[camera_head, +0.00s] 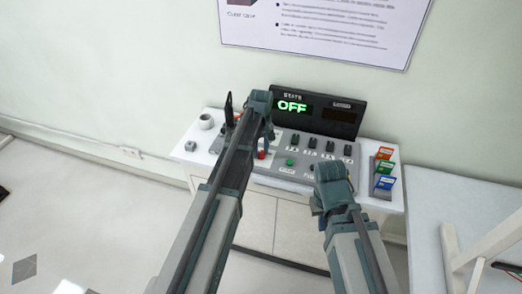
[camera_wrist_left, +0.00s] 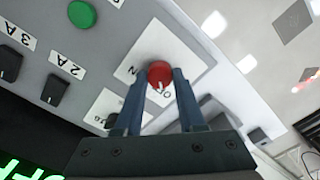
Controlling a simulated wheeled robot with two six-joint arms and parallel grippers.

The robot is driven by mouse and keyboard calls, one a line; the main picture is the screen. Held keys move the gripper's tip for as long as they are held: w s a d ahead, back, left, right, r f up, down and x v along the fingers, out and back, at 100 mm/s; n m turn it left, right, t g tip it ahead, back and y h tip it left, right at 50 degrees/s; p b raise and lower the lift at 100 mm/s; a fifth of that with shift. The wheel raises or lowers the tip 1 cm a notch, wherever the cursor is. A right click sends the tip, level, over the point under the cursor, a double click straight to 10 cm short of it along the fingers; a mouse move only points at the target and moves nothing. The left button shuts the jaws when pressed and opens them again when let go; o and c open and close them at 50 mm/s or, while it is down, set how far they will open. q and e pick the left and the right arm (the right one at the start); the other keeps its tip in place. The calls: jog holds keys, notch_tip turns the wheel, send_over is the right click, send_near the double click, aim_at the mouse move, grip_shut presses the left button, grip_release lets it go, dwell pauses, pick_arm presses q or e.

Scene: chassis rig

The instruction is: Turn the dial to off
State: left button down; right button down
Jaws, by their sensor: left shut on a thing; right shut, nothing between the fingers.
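The red dial (camera_wrist_left: 160,74) sits on a white plate with partly covered lettering, on the grey control panel (camera_head: 300,147). In the left wrist view my left gripper (camera_wrist_left: 159,80) is shut on the dial, with a finger on each side. In the head view the red dial (camera_head: 262,155) shows just below my left gripper (camera_head: 266,138). The display (camera_head: 292,106) behind the panel reads OFF in green. My right gripper (camera_head: 318,202) is shut and empty, in front of the panel's right part. The dial's exact pointing direction is hard to tell.
A green button (camera_head: 290,162) and several black switches (camera_head: 312,144) are on the panel. Coloured cards (camera_head: 384,168) stand at the right end of the white cabinet, and a cup (camera_head: 206,121) at the left. A table (camera_head: 435,205) stands to the right.

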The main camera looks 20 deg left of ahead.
aim_at(262, 154)
pick_arm(q)
jog(key=c, duration=0.5)
grip_release()
jog(key=shift+r, duration=0.1)
notch_tip(262, 154, up, 14)
jog(key=p, duration=1.3)
jog(key=shift+p, duration=0.4)
jog(key=shift+f, duration=0.2)
jog(key=s+d+f+m+b, duration=0.1)
jog(key=s+d+m, duration=0.3)
jog(key=s, duration=0.4)
jog(key=s+d+f+m+b, duration=0.2)
jog(key=s+d+m, duration=0.2)
jog(key=s, duration=0.4)
jog(key=s+d+f+m+y+b, duration=0.1)
jog(key=s+d+m, duration=0.3)
jog(key=s, duration=0.4)
jog(key=shift+s+d+f+b, duration=0.2)
jog(key=shift+d+f+b, duration=0.45)
jog(key=shift+f+b, duration=0.15)
